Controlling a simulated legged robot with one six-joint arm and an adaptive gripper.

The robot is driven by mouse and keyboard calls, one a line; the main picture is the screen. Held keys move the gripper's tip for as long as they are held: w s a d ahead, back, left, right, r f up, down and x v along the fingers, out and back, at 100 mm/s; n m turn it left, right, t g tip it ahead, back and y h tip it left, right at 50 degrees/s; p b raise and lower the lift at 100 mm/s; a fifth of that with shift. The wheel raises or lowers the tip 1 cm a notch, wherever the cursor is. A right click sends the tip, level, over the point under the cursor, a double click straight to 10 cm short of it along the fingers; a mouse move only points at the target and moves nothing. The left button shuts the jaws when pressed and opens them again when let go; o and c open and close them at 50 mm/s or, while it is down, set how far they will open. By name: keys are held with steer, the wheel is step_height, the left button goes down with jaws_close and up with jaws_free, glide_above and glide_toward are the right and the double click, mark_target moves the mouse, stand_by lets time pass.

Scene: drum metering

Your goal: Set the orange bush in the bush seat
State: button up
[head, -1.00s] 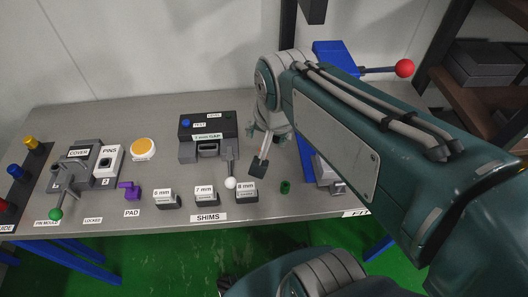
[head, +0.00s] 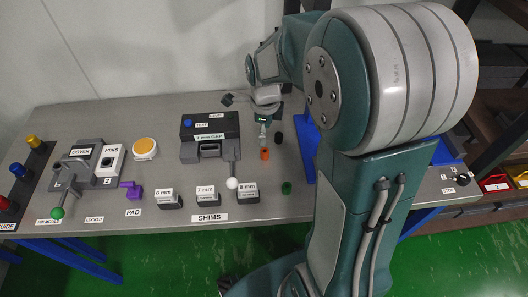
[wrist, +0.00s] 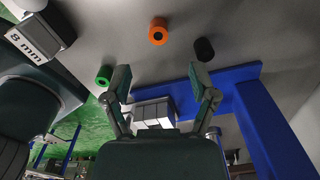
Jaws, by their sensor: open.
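The orange bush (head: 265,154) stands on the bench to the right of the grey test unit. It also shows in the wrist view (wrist: 158,33), beyond the gap between my fingers. My gripper (wrist: 160,78) is open and empty, its two fingers spread wide; it also shows in the head view (head: 247,121), beside the orange bush and not holding it. A black bush (head: 278,137) stands behind the orange one and a green bush (head: 286,188) in front of it. I cannot pick out the bush seat; my arm hides part of the bench's right side.
The grey test unit (head: 209,124) and its white-knobbed lever (head: 232,183) stand left of the bushes. The 8 mm shim block (head: 248,194) is near the front edge.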

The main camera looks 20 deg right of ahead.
mark_target(265, 151)
step_height(265, 151, down, 9)
steer(key=shift+s+r, duration=0.1)
steer(key=shift+r, duration=0.05)
stand_by(0.4)
jaws_close()
